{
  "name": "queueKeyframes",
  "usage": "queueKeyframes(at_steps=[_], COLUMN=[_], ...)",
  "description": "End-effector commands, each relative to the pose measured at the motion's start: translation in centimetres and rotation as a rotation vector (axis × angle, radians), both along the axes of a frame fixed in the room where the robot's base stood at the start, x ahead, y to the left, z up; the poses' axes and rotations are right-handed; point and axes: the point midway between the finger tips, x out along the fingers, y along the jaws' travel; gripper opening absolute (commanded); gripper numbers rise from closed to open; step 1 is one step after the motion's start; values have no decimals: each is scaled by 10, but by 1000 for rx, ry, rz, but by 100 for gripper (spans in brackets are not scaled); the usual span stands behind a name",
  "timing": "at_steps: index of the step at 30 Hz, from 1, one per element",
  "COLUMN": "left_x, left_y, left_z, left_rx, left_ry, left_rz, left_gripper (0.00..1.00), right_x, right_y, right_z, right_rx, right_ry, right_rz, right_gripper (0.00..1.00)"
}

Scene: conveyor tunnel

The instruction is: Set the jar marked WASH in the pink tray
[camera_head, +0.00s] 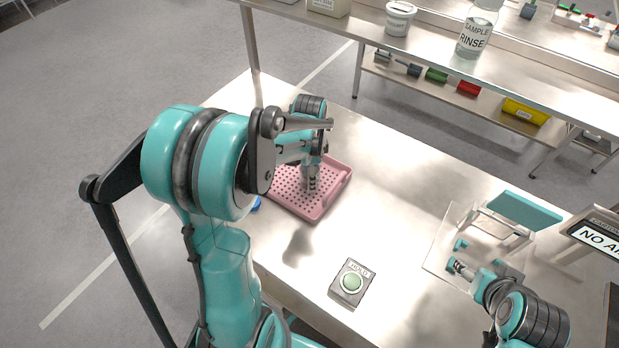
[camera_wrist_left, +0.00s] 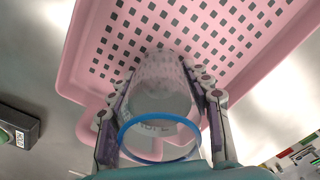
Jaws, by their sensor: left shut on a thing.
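The pink tray (camera_head: 322,205) with a perforated floor lies on the table at left of centre in the head view. It also fills the top of the left wrist view (camera_wrist_left: 72,70). My left gripper (camera_head: 312,178) is over the tray, pointing down. In the left wrist view it is shut on a clear jar (camera_wrist_left: 160,105) with a blue rim, one finger on each side. The jar is over the tray; I cannot tell whether it touches the floor. Its lettering is too unclear to read. My right gripper (camera_head: 478,272) is at the lower right, well away from the tray; its opening is unclear.
A HOLD button box (camera_head: 351,283) stands near the table's front edge. A clear plate with a teal-topped stand (camera_head: 520,210) is at right. A blue thing (camera_head: 256,204) shows beside the tray, mostly hidden. A SAMPLE RINSE jar (camera_head: 476,35) stands on the back bench. The table's middle is clear.

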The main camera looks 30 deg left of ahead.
Motion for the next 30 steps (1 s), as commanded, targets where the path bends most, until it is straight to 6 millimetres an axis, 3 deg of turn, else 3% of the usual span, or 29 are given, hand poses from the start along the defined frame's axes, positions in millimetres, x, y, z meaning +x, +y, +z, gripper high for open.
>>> queueKeyframes(at_steps=[10,11,13,24,30], left_x=[0,0,0,0,0], left_y=[0,0,0,0,0], left_z=[-3,-4,-3,1,32], left_rx=[0,0,0,0,0], left_ry=[0,0,0,0,0], left_rz=[0,0,0,0,0], left_gripper=[0,52,70,70,70], right_x=[0,0,0,0,0], right_y=[0,0,0,0,0], right_z=[-3,-3,-2,1,14], right_rx=[0,0,0,0,0], right_ry=[0,0,0,0,0], right_rz=[0,0,0,0,0], right_gripper=[63,63,63,63,63])
